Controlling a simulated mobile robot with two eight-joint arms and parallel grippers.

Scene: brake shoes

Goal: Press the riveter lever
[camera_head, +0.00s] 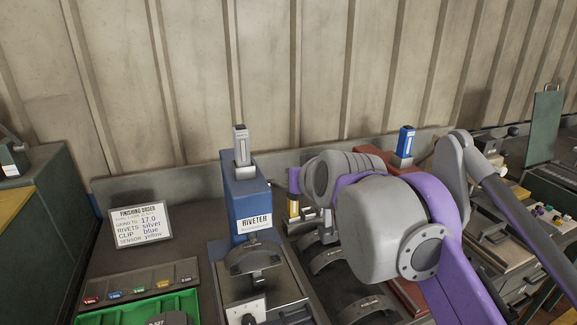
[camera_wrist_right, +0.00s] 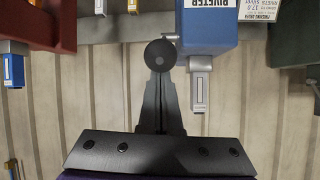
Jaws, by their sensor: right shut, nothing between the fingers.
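The blue riveter (camera_head: 243,200) stands in the middle of the head view with a silver cartridge (camera_head: 241,145) on top. A grey curved brake shoe (camera_head: 255,258) sits in its front fixture. In the right wrist view the riveter (camera_wrist_right: 208,30) appears upside down, and a dark round knob (camera_wrist_right: 160,54), apparently the lever's end, sticks out beside it. My right gripper (camera_wrist_right: 160,92) is shut and empty, its tips at or just behind the knob; contact cannot be told. In the head view my right arm hides the lever and gripper. My left gripper is not in view.
An order card (camera_head: 141,226) stands left of the riveter, above a coloured-label strip (camera_head: 140,284) and a green tray (camera_head: 190,300). A blue cartridge (camera_head: 405,141) sits on a red station behind my right arm. More brake shoes lie right of the riveter.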

